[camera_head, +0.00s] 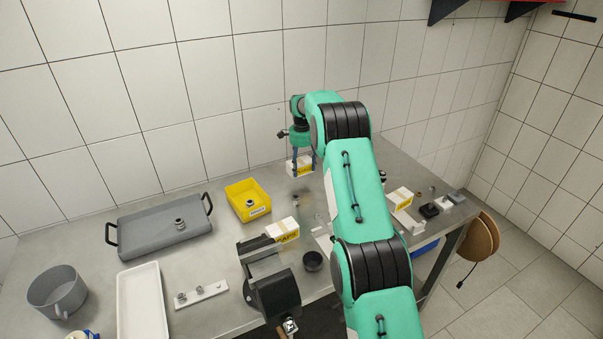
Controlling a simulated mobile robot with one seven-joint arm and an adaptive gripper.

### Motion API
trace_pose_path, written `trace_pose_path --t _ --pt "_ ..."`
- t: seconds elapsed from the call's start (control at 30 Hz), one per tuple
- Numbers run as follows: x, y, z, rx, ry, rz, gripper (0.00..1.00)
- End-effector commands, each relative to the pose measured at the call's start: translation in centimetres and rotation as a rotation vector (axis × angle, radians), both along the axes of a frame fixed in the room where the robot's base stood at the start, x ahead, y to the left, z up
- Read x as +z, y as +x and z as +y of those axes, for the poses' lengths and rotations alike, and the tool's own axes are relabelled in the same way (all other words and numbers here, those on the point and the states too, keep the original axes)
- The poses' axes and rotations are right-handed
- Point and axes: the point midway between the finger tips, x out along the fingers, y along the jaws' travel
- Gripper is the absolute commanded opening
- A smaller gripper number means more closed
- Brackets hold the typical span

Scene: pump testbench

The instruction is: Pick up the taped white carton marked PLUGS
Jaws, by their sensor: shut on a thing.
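My gripper (302,153) points down near the back wall, beyond the yellow bin. It is shut on a small white carton (300,170) with a yellow label. The carton appears to be above the bench top, but the height is hard to judge. Its label is too small to read. Two more white cartons with yellow labels stand on the bench, one at front centre (280,229) and one right of my arm (400,197). I cannot surely read their labels. My green arm hides part of the bench between them.
A yellow bin (238,194), a grey handled tray (135,234), a white tray (141,300) and a grey pot (57,287) fill the bench's left. A dark vise (271,292) stands at the front edge. Small parts lie at right.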

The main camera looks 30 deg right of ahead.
Motion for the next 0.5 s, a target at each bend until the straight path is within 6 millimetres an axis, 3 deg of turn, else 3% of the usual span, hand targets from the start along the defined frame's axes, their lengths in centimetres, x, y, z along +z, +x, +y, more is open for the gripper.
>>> trace_pose_path --t 0.2,0.5 --pt "2.9 0.0 0.0 0.0 0.0 -0.001 0.37" --pt "4.0 0.0 0.0 0.0 0.0 0.0 0.37"
